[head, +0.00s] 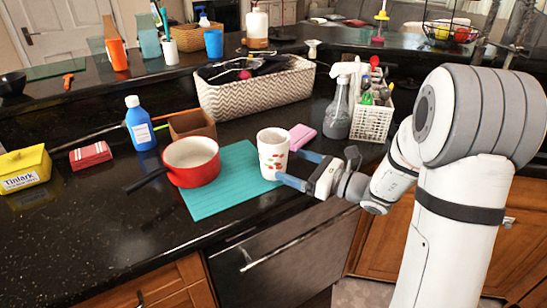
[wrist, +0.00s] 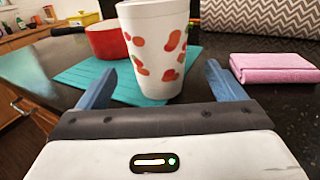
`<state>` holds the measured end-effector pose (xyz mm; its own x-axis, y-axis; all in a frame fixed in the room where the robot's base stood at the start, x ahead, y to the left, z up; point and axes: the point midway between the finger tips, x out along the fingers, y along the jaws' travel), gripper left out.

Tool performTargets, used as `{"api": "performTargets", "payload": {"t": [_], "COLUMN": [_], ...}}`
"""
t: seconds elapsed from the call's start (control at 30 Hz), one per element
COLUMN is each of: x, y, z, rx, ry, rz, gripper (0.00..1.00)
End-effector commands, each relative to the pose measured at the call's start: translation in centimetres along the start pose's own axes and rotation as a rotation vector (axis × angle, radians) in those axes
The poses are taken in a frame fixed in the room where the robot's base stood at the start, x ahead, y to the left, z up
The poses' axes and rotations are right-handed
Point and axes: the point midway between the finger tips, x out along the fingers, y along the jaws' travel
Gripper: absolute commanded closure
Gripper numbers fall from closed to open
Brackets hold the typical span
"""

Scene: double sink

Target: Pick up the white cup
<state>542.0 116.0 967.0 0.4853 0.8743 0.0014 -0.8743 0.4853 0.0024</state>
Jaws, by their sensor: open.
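The white cup (head: 272,150) with red prints stands upright on the right part of a teal mat (head: 240,160). It also shows in the wrist view (wrist: 155,50), straight ahead of my gripper and between the lines of its two fingers. My gripper (head: 295,168) is open, its blue fingers pointing at the cup from the right in the head view. In the wrist view the fingers (wrist: 158,85) stand apart on either side of the cup's lower part. I cannot tell whether either finger touches it.
A red pan (head: 191,162) sits on the mat left of the cup. A folded pink cloth (head: 301,136) lies close behind the cup. A woven basket (head: 255,95), spray bottle (head: 338,108) and white caddy (head: 372,121) stand farther back.

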Motion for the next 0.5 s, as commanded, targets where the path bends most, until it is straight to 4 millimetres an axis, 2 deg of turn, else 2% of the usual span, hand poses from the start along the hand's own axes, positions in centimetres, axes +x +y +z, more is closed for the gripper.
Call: {"api": "performTargets", "payload": {"t": [0.3, 0.5], "x": [4.4, 5.1], "y": [0.3, 0.2], "z": [0.1, 0.1], "rx": [-0.002, -0.002], "ry": [0.001, 0.002], "rz": [0.003, 0.0], "gripper": [0.11, 0.11]}}
